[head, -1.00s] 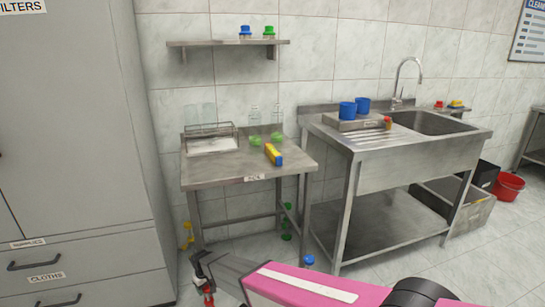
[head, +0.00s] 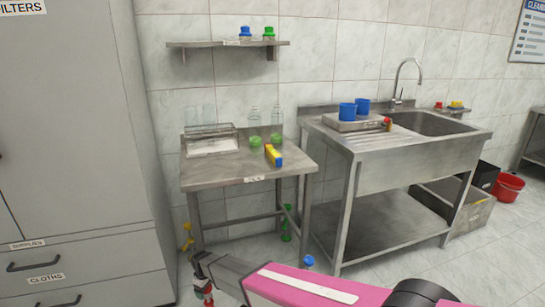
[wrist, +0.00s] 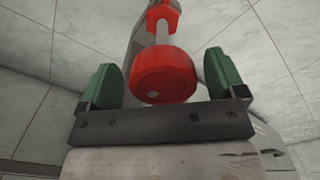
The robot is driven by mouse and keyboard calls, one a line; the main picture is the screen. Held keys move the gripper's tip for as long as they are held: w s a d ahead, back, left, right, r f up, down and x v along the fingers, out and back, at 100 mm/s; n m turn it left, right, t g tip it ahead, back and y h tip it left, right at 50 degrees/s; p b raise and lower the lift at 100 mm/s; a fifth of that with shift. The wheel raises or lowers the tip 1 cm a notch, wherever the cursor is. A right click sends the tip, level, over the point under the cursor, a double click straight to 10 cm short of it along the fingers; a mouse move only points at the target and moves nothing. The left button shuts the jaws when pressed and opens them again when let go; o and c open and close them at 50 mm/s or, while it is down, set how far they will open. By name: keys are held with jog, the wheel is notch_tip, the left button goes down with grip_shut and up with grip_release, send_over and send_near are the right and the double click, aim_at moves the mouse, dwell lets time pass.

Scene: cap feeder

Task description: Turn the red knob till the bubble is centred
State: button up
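In the wrist view a red faceted knob (wrist: 163,78) with a small white mark sits between the two green fingers of my gripper (wrist: 162,70). The fingers are apart, with a visible gap on each side of the knob. A pale rod (wrist: 162,33) runs from the knob to another red part (wrist: 163,12). In the head view my gripper (head: 202,272) is low at the bottom, with a red piece (head: 208,296) just below it. A small red piece (head: 388,124) also shows on the metal platform (head: 350,126) by the sink. I cannot make out a bubble.
A steel table (head: 225,175) with a blue-and-yellow box (head: 273,155) stands above and behind my gripper. A grey cabinet (head: 75,150) is on the left. The sink unit (head: 425,165) bears blue cups (head: 348,110). A red bucket (head: 508,188) is on the floor at right.

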jog(key=shift+s+r, duration=0.1)
jog(key=shift+r, duration=3.4)
